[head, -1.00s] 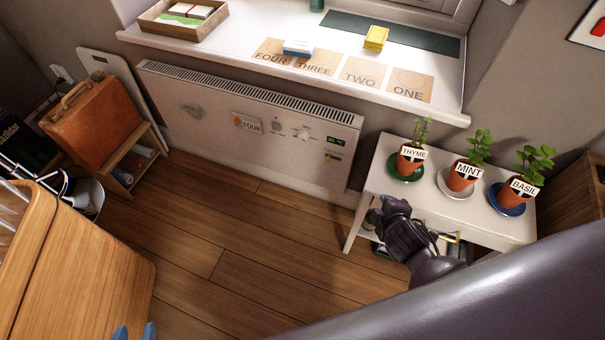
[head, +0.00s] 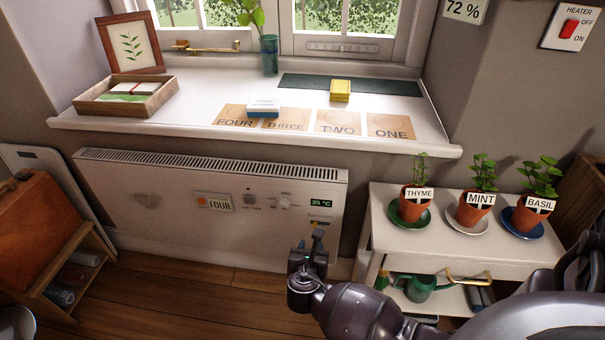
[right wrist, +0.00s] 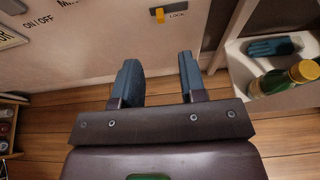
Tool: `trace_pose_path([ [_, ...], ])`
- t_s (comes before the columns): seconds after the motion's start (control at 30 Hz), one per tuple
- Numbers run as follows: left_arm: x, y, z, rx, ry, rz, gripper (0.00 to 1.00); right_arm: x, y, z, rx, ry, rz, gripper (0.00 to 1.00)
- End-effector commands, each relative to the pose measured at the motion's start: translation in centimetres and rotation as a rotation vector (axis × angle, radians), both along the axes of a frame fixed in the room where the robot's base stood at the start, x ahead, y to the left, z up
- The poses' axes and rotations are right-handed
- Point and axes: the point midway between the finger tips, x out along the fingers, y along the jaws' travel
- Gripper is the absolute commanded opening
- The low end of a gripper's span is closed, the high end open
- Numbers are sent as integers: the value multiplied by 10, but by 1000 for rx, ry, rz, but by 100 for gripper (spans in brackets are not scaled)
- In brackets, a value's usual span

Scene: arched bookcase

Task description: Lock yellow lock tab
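The yellow lock tab (right wrist: 158,15) sits on the white heater panel (right wrist: 90,45), just left of the word LOCK in the right wrist view. In the head view the LOCK area is at the heater's lower right, and my gripper partly covers it. My right gripper (right wrist: 160,75) is open and empty, its two blue fingers pointing toward the panel on either side of the tab's line. It appears apart from the tab. In the head view the right gripper (head: 310,242) is in front of the heater's right end. My left gripper is not in view.
A white plant stand (head: 385,242) is close to the right of my gripper, with three potted herbs on top and a green watering can (head: 420,288) below. The windowsill (head: 200,122) overhangs the heater. Wooden floor (head: 200,285) is clear in front of the heater.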

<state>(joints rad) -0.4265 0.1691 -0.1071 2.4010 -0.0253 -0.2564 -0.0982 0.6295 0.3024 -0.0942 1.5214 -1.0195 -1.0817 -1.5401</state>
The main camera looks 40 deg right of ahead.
Motion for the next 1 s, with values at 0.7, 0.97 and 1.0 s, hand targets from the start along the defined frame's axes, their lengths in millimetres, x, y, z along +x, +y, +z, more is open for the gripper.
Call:
trace_pose_path([
  [0.7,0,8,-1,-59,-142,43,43,57,-68,-40,-3,5,0,38],
  [0.97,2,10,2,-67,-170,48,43,65,-76,-40,-2,-1,0,38],
  [1.0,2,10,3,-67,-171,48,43,65,-76,-40,-3,-1,0,38],
])
